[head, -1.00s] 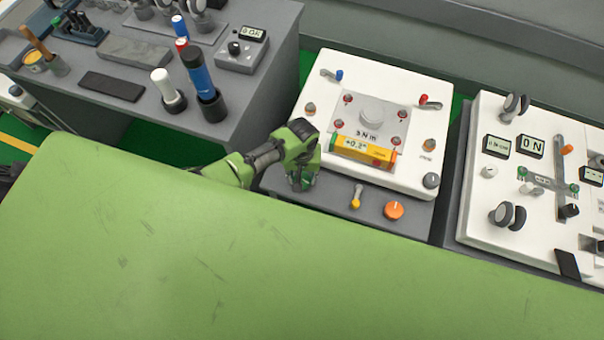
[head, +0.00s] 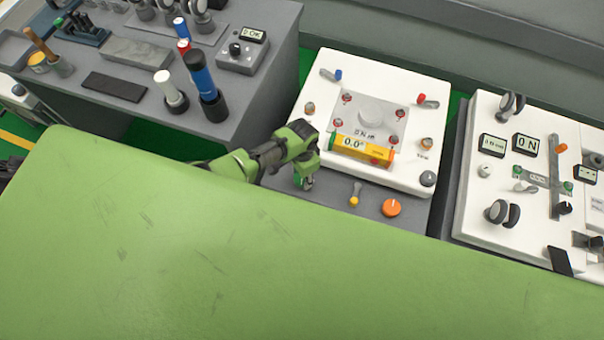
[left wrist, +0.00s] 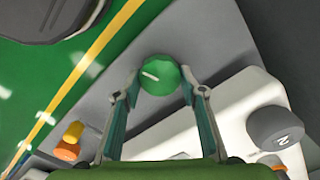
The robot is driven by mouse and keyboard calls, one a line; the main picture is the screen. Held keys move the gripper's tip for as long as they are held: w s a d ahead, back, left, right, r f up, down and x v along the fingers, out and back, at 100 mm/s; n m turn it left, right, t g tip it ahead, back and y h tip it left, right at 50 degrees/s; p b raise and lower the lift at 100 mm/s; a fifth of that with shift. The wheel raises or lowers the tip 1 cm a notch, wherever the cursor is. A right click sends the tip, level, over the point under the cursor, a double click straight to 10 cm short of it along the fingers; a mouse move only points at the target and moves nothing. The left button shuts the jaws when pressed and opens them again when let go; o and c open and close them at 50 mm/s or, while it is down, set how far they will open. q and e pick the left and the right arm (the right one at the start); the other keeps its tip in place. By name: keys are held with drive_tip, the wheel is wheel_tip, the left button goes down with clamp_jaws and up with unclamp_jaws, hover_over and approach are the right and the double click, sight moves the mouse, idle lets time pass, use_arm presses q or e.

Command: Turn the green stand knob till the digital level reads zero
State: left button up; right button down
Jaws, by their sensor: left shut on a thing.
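The green stand knob (left wrist: 158,75) has a white pointer line and sits on the grey front ledge of the stand. My left gripper (left wrist: 159,82) has a finger on either side of the knob and is shut on it. In the head view my left gripper (head: 305,182) reaches down at the ledge's left end and mostly hides the knob. The yellow and orange digital level (head: 361,150) lies on the stand's white top (head: 317,101), and its display reads 0.0°. My right gripper is not in view.
An orange knob (head: 391,207) and a small yellow-tipped lever (head: 354,196) stand on the same ledge, to the right. A grey knob (head: 428,179) is at the white top's front right corner. Another cart (head: 470,225) stands to the right.

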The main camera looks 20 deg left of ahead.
use_arm(q)
drive_tip(key=m, duration=0.4)
drive_tip(key=shift+m, duration=1.7)
drive_tip(key=o, duration=1.1)
wheel_tip(320, 180, up, 12)
